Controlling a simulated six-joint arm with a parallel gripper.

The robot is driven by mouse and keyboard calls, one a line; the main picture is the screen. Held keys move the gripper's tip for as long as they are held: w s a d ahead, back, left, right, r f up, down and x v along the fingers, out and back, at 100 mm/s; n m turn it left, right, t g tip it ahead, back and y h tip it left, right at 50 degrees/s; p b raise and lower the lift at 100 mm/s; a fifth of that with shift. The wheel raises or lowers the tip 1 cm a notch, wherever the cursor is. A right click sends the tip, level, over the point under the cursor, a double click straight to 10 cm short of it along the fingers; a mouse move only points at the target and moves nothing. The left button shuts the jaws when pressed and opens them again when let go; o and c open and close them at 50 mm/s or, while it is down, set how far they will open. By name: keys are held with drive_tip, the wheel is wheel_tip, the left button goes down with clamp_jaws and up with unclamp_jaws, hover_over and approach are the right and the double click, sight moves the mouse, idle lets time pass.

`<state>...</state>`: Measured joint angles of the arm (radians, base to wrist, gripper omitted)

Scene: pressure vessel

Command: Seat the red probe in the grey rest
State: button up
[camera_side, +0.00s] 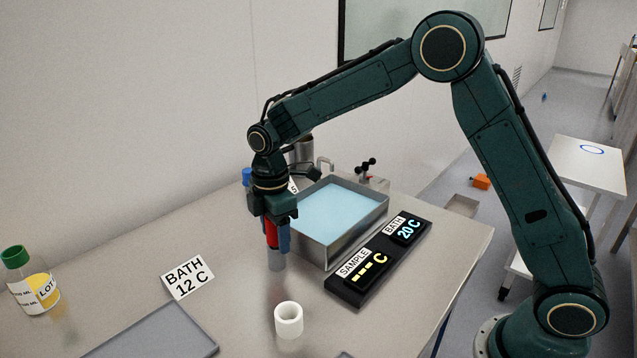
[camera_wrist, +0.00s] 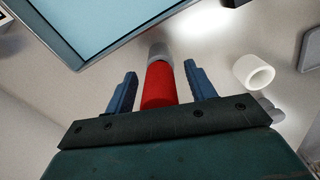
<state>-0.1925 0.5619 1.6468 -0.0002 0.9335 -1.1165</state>
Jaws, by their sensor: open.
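The red probe (camera_wrist: 159,86) stands between the two blue fingers of my gripper (camera_wrist: 161,75), with a visible gap on each side in the wrist view. It also shows as a red strip (camera_side: 271,233) in the side view. The grey rest (camera_side: 277,261) is a short grey cylinder directly below the probe; in the wrist view it shows as a grey end (camera_wrist: 157,50) in line with the red. The probe looks upright and its lower end meets the grey piece; how deep it sits is hidden. My gripper (camera_side: 279,246) is open around the probe, pointing down.
A steel bath (camera_side: 372,217) of pale blue liquid stands close behind right. A white ring-shaped cup (camera_side: 288,328) stands in front. A black display (camera_side: 375,270) reads BATH 20 C and SAMPLE dashes. A BATH 12 C card (camera_side: 188,277), tray (camera_side: 165,335) and green-capped bottle (camera_side: 35,285) lie left.

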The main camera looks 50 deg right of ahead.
wheel_tip(320, 180, up, 13)
drive_tip(key=shift+f, duration=0.1)
idle(0.5)
drive_tip(key=shift+s+r, duration=0.1)
drive_tip(key=shift+r, duration=0.1)
drive_tip(key=shift+s+d+r, duration=0.15)
drive_tip(key=shift+s+d, duration=0.05)
drive_tip(key=s+d+r+m+t, duration=0.25)
drive_tip(key=s+r+m, duration=0.2)
drive_tip(key=s, duration=0.35)
drive_tip(key=s+d+f+m+t, duration=0.1)
drive_tip(key=s+d+m, duration=0.1)
drive_tip(key=s, duration=0.5)
drive_tip(key=s+d+m+t, duration=0.1)
drive_tip(key=s+d+m, duration=0.1)
drive_tip(key=s+m, duration=0.3)
drive_tip(key=s+d+f+m+t, duration=0.1)
drive_tip(key=s+d+m, duration=0.1)
drive_tip(key=s, duration=0.7)
drive_tip(key=shift+s+d+f+m, duration=0.25)
drive_tip(key=shift+f+m, duration=0.1)
drive_tip(key=shift+m, duration=0.4)
